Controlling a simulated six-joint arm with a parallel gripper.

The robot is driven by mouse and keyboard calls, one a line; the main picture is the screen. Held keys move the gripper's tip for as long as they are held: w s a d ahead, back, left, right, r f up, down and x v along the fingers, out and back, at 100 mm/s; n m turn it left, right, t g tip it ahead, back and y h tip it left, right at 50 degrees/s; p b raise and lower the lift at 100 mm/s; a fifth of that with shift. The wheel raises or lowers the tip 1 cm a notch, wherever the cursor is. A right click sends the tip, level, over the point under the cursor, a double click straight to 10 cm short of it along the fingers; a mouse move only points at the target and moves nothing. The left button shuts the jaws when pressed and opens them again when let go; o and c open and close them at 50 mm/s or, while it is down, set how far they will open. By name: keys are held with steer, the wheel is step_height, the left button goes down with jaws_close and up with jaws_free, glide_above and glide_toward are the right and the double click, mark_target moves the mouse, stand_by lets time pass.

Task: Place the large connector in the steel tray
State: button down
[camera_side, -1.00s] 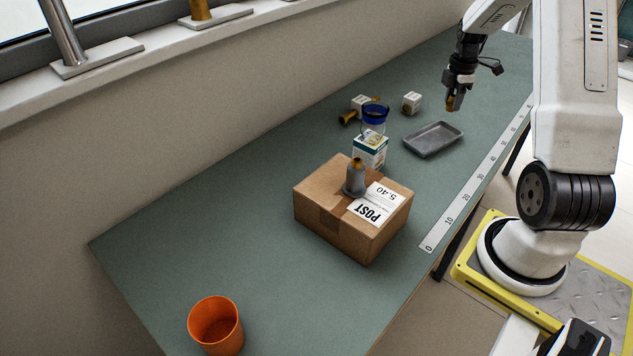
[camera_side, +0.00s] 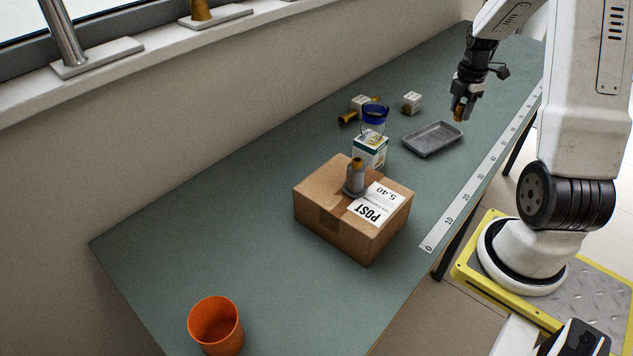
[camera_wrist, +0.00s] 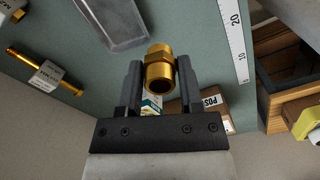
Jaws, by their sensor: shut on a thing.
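My gripper (camera_side: 461,112) is shut on a brass connector (camera_side: 458,114) with a hex collar and a threaded, hollow end. In the wrist view the connector (camera_wrist: 160,70) sits between the two dark fingers. The grey steel tray (camera_side: 433,139) lies flat on the bench, and it looks empty in the side view. My gripper holds the connector above the bench, near the tray's far right corner. In the wrist view part of the tray (camera_wrist: 118,22) shows just beyond the connector, to its left.
A cardboard box (camera_side: 340,222) with a grey and brass piece on top stands mid-bench. An orange cup (camera_side: 216,325) stands near the front.

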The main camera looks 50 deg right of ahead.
steer(key=shift+s+a+n, duration=1.1)
steer(key=shift+s+a, duration=0.65)
steer(key=shift+a, duration=0.2)
glide_above(432, 141)
steer(key=s, duration=0.1)
steer(key=f, duration=0.8)
steer(key=shift+a+f, duration=0.15)
steer(key=shift+a, duration=0.25)
steer(key=shift+w+d+f, duration=0.35)
steer(key=shift+f, duration=0.15)
steer(key=shift+f, duration=0.1)
steer(key=shift+w+d+f, duration=0.15)
steer(key=shift+f, duration=1.55)
steer(key=shift+f, duration=0.15)
